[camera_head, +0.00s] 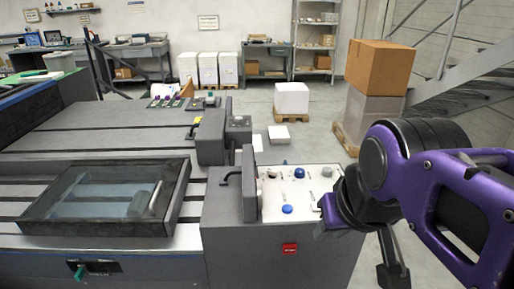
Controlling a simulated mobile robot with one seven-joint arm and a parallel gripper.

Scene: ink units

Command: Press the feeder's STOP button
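A grey feeder-like unit has a light sloped control panel (305,198) with several round buttons. A blue button (287,209) sits at the lower left, another blue one (299,173) at the top, and a grey one (326,171) at the upper right. The lettering is too small to read, so I cannot tell which button is STOP. My gripper (360,245) hangs at the panel's right edge, its dark fingers apart and nothing seen between them. It partly hides the panel's right side.
A framed glass cover (107,198) lies on the machine bed at left. A dark raised handle block (249,185) stands at the panel's left edge. Cardboard boxes (380,68) and stairs are behind my arm. Open floor lies behind the unit.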

